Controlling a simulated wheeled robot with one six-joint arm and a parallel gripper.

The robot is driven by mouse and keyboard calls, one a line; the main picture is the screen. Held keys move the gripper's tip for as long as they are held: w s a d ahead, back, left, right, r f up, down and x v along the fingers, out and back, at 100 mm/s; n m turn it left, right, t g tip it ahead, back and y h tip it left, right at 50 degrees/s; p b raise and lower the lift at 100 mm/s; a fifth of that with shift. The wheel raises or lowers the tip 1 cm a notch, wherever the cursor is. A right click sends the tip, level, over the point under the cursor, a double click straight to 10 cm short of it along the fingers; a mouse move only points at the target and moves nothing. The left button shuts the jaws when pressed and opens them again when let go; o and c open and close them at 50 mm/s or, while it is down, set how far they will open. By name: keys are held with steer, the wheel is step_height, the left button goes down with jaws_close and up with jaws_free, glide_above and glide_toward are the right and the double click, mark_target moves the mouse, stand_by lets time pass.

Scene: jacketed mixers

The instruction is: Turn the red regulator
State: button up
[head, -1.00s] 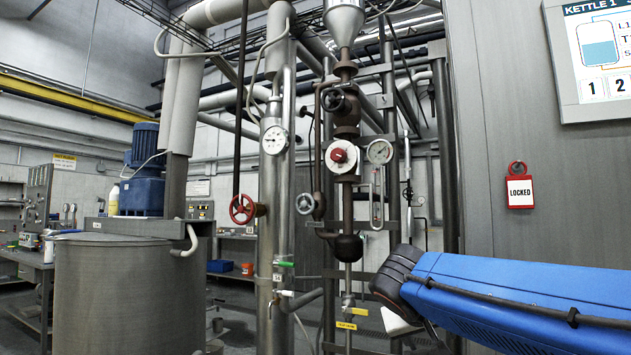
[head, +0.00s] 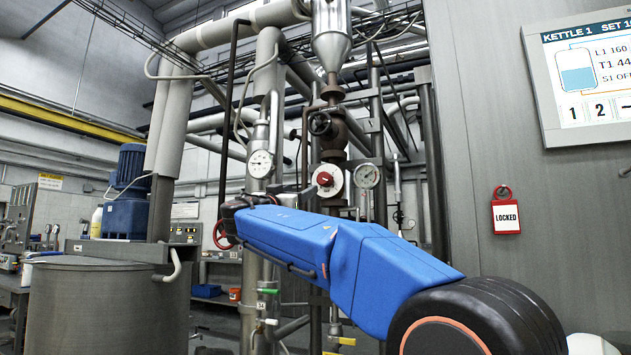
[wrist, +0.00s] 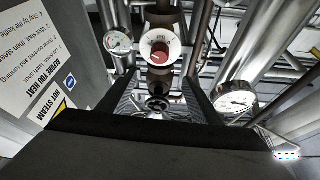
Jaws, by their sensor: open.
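The red regulator (head: 325,179) is a red knob on a round white dial plate, mounted on the brown vertical pipe in the middle of the head view. It also shows in the wrist view (wrist: 160,56), just above centre. My gripper (wrist: 158,82) is open there, its two dark fingers spread either side of the pipe, with the knob beyond and apart from them. In the head view my blue arm crosses the middle, and my gripper's end is small and hard to make out just left of the knob.
A gauge (head: 368,176) sits right beside the knob, another (head: 261,164) to its left. A dark handwheel (head: 320,123) is above. A red handwheel (head: 222,234) is lower left, partly hidden. A red lockout tag (head: 506,214) and kettle screen (head: 590,80) are at right.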

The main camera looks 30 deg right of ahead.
mark_target(322, 179)
steer(key=x, duration=1.7)
steer(key=shift+d+f, duration=0.1)
steer(key=c, duration=1)
